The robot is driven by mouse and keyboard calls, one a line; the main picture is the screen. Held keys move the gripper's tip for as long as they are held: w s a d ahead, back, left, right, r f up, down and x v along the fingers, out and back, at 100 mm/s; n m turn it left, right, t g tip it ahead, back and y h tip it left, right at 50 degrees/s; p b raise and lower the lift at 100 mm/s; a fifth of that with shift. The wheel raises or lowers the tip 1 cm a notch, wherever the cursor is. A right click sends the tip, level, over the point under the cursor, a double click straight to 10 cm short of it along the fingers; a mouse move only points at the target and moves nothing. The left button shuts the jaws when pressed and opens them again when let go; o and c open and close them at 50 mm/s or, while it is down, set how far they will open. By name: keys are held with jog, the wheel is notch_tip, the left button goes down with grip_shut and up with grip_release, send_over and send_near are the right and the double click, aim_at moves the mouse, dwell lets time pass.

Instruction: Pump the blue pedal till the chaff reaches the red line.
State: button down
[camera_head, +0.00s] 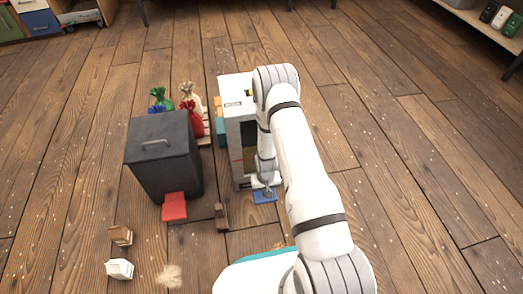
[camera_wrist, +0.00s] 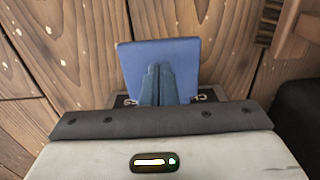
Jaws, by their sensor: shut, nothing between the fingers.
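The blue pedal (camera_head: 265,197) sits at floor level at the foot of a tall white and grey machine (camera_head: 236,110). It shows as a flat blue plate in the wrist view (camera_wrist: 158,55). My gripper (camera_head: 267,190) points down over the pedal. Its fingers are together and empty, in front of the pedal's middle in the wrist view (camera_wrist: 157,72); I cannot tell whether they touch it. A short red line (camera_head: 237,160) marks the machine's front. My arm covers part of the front and its window, so the chaff level cannot be made out.
A dark lidded bin (camera_head: 165,158) with a red pedal (camera_head: 174,206) stands left of the machine. Tied sacks (camera_head: 191,118) stand behind it. A brush (camera_head: 221,217), small boxes (camera_head: 120,268) and a tan tuft (camera_head: 168,275) lie in front. Floor at right is clear.

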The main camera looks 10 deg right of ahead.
jog(key=shift+f+b, duration=1.15)
jog(key=shift+f, duration=0.4)
jog(key=shift+s+f+b, duration=0.1)
jog(key=shift+f+b, duration=0.65)
jog(key=shift+f, duration=0.25)
notch_tip(320, 180, up, 9)
jog(key=p, duration=0.6)
jog(key=shift+r, duration=0.1)
